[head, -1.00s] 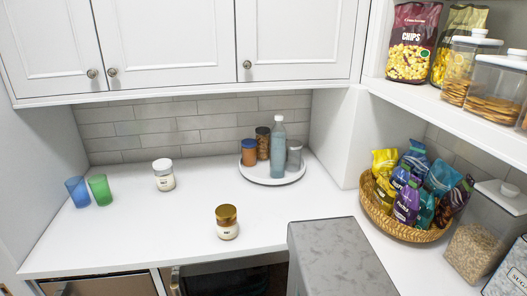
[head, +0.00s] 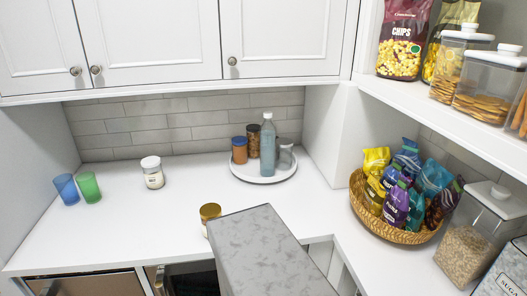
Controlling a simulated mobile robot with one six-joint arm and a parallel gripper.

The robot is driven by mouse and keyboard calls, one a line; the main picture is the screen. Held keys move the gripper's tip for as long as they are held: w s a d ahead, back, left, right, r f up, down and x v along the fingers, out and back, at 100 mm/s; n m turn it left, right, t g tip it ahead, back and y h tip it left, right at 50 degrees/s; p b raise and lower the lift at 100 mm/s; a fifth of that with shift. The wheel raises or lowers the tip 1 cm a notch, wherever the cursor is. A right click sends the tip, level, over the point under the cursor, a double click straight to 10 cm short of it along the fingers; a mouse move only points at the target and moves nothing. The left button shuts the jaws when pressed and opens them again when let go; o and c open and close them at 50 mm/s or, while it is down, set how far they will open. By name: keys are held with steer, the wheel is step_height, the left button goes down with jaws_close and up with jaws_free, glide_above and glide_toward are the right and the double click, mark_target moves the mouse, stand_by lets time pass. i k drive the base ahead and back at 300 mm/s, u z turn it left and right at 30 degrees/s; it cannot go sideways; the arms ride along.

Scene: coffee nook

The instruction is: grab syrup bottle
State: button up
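A tall, slim blue-grey bottle (head: 268,151) with a pale cap stands upright on a round white tray (head: 263,180) near the back wall. It is the only bottle shape in view and matches the syrup bottle best, though I cannot read a label. An orange jar (head: 239,151) with a dark lid and a dark-lidded brown jar (head: 253,140) stand close on its left. A grey-lidded shaker (head: 286,155) stands close on its right. My gripper is not in view.
A white-lidded jar (head: 153,172), blue cup (head: 67,189) and green cup (head: 89,187) stand left. A gold-lidded jar (head: 209,212) is partly hidden by my grey body part in front. A snack basket (head: 385,228) stands right. Cabinets overhang the back; counter left of the tray is mostly clear.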

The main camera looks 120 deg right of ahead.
mark_target(268, 130)
steer(key=z, duration=0.1)
steer(key=i, duration=0.7)
steer(key=z, duration=4.15)
steer(key=i, duration=0.1)
steer(key=u, duration=2.55)
steer(key=k, duration=0.15)
steer(key=z, duration=2.1)
